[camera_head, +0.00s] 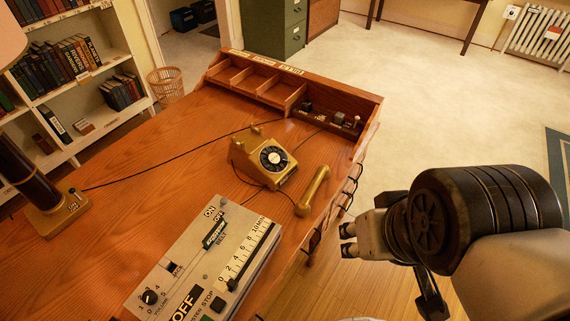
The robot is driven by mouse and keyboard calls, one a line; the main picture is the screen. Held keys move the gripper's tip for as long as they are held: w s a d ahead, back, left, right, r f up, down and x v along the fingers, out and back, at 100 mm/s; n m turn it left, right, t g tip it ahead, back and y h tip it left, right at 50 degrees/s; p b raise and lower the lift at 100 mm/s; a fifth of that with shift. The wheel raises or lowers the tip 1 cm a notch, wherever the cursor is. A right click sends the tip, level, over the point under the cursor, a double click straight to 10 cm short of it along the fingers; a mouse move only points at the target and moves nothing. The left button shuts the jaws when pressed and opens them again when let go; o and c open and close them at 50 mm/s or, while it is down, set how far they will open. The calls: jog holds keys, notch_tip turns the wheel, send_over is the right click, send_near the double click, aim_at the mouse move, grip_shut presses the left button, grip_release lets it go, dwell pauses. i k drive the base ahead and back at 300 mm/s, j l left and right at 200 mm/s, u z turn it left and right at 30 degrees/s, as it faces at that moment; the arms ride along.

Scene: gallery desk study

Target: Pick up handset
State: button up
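The handset (314,191) is a mustard-yellow bar lying off its cradle on the wooden desk, near the desk's right edge. The matching rotary telephone (263,159) with a dark dial stands to its upper left, its cradle empty. My gripper (346,240) is to the right of the desk edge, below and right of the handset and apart from it. Its dark fingertips point left, with a gap between them. It holds nothing that I can see.
A grey control box (205,262) with switches sits at the desk's front. A raised pigeonhole organizer (290,92) runs along the back of the desk (175,150). A lamp base (55,212) stands at left, its cord crossing the desktop. Cables hang at the right edge.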

aim_at(302, 208)
jog(key=i+l+u, duration=0.2)
jog(key=u, duration=0.15)
jog(key=i+l+u, duration=0.4)
jog(key=l+u, duration=0.2)
jog(key=u, duration=0.15)
jog(key=i+l, duration=0.05)
